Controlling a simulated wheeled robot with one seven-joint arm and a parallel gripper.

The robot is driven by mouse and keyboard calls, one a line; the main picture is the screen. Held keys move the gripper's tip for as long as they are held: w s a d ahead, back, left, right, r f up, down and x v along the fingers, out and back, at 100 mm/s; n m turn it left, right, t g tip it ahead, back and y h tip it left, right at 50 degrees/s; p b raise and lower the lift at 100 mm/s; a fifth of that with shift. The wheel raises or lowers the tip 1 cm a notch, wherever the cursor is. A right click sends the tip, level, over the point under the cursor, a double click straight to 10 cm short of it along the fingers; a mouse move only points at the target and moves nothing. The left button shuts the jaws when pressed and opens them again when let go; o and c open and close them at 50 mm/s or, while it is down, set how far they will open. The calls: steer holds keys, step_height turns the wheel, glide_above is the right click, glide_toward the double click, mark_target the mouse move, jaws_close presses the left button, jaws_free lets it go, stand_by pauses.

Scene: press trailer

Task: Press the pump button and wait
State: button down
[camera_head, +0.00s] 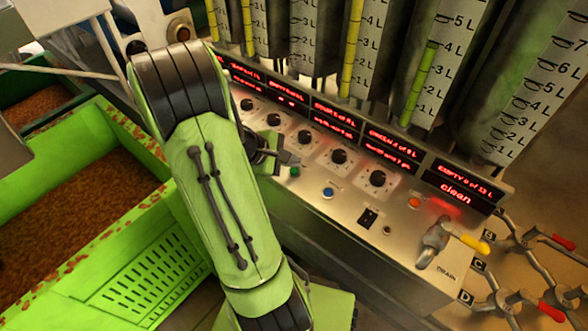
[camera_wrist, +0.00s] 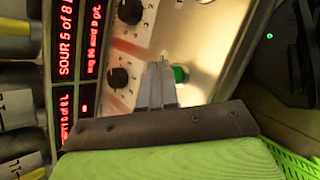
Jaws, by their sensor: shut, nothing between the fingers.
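The panel (camera_head: 345,205) slopes under a row of red displays. A green button (camera_head: 294,172) sits on it below the knobs, and a blue button (camera_head: 327,192) and an orange button (camera_head: 414,203) lie to the right. I cannot tell from a label which is the pump button. My gripper (camera_head: 291,159) is shut and empty, its fingertips close by the green button. In the wrist view the shut fingers (camera_wrist: 160,66) point at the panel, with the green button (camera_wrist: 181,74) just right of them. I cannot tell whether they touch it.
Black knobs (camera_head: 339,156) line the panel beside the fingers. Tall tanks with litre scales (camera_head: 445,65) stand behind. A green bin (camera_head: 130,265) of brown material is at left. A lever with a yellow handle (camera_head: 474,243) and red-handled valves (camera_head: 551,311) are at right.

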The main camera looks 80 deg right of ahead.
steer(key=shift+f, duration=0.45)
steer(key=shift+f+b, duration=0.4)
stand_by(0.3)
steer(key=shift+r, duration=0.1)
steer(key=shift+r+p, duration=0.75)
steer(key=shift+p, duration=0.15)
step_height(320, 180, up, 5)
steer(key=p, duration=0.5)
steer(key=shift+r, duration=0.1)
step_height(320, 180, up, 10)
steer(key=p, duration=1)
glide_above(291, 172)
